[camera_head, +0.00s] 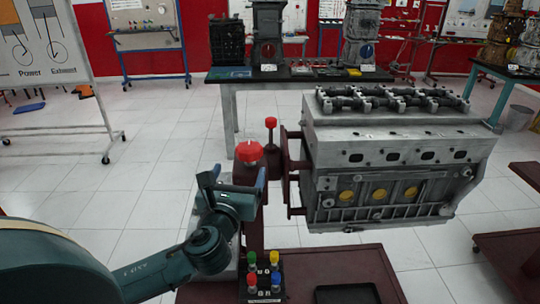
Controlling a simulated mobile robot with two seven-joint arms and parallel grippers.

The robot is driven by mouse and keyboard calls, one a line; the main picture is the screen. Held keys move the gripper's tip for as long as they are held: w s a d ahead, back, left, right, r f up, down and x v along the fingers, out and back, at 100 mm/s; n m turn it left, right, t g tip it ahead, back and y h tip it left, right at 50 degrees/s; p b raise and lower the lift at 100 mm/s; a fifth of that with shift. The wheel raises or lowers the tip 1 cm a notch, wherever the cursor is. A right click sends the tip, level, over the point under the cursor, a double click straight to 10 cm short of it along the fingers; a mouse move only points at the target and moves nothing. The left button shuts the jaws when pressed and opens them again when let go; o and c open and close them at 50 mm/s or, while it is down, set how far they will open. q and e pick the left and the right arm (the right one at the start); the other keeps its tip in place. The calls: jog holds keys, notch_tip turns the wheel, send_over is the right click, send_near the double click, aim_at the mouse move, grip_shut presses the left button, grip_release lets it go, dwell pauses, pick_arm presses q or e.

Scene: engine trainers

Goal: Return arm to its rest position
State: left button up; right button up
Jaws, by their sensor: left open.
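My left arm (205,250) comes in from the lower left. Its gripper (237,176) is open, with its two fingers apart and pointing up and away. The gripper is in front of the dark red post of the engine stand, just below a large red knob (249,151). I cannot tell whether it touches the post or the knob. Nothing shows between the fingers. My right gripper is not in view.
A grey engine block (392,150) hangs on the stand to the right of my gripper. A smaller red knob (270,122) stands behind. Coloured knobs (264,272) sit on the stand base (370,262). A whiteboard (45,45) stands left; open tiled floor lies between.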

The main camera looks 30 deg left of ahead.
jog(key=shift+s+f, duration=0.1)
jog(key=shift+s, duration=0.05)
pick_arm(q)
jog(key=s+d+f+n+g+h, duration=0.2)
jog(key=s+d+f+n+h, duration=0.15)
jog(key=f+n, duration=0.4)
jog(key=s+d+f+n+g+h, duration=0.25)
jog(key=d+f+n, duration=0.2)
jog(key=f, duration=0.55)
jog(key=s+d+f+n+g+h, duration=0.2)
jog(key=s+d+f+n, duration=0.7)
jog(key=n, duration=0.8)
jog(key=shift+s+h, duration=0.6)
jog(key=shift+h, duration=0.1)
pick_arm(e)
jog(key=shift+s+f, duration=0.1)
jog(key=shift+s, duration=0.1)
